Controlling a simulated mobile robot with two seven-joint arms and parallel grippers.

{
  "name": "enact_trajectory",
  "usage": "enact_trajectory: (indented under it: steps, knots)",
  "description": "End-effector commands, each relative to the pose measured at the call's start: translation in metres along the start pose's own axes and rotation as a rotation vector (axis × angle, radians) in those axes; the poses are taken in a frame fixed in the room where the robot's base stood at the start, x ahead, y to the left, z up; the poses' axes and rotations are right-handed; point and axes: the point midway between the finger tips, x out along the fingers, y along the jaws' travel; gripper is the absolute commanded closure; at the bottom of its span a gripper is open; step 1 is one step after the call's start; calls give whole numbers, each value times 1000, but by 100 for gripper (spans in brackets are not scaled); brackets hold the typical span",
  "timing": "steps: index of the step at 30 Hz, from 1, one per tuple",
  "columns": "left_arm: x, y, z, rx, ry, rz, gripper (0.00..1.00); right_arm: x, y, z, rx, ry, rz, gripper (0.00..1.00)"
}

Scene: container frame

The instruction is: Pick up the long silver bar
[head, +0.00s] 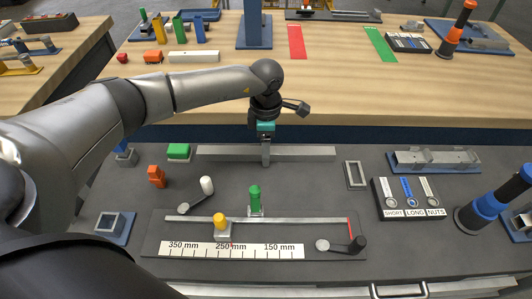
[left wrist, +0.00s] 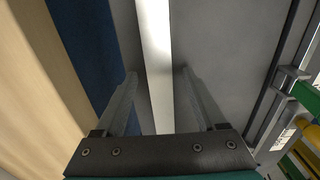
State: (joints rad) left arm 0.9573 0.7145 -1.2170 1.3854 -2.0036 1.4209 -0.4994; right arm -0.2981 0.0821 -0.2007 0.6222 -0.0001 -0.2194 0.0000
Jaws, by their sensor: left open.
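The long silver bar (head: 310,153) lies flat near the back edge of the dark grey work surface in the head view. My left gripper (head: 266,163) points down over its middle and hides a small part of it. In the left wrist view the bar (left wrist: 155,55) runs lengthwise between the two fingers of my open left gripper (left wrist: 157,75). A gap shows on each side of the bar, the right one slightly narrower or similar; contact is not visible. My right gripper is not in view.
A green block (head: 179,151) lies just left of the bar and a small grey frame (head: 355,175) lies right of it. In front are a measuring fixture (head: 285,221) with upright pegs and a labelled tray (head: 409,212). A wooden table (head: 340,90) stands behind.

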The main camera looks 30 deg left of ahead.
Motion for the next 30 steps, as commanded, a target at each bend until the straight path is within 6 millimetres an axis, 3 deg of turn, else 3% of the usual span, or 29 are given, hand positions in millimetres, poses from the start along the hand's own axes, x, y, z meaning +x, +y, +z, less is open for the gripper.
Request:
enact_trajectory:
  steps: [5,24,30]
  knots:
    - [0,0,0,0,0,0,28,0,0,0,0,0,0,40]
    - [-1,0,0,0,0,0,100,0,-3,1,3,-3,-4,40]
    - [-1,0,0,0,0,0,100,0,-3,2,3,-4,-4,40]
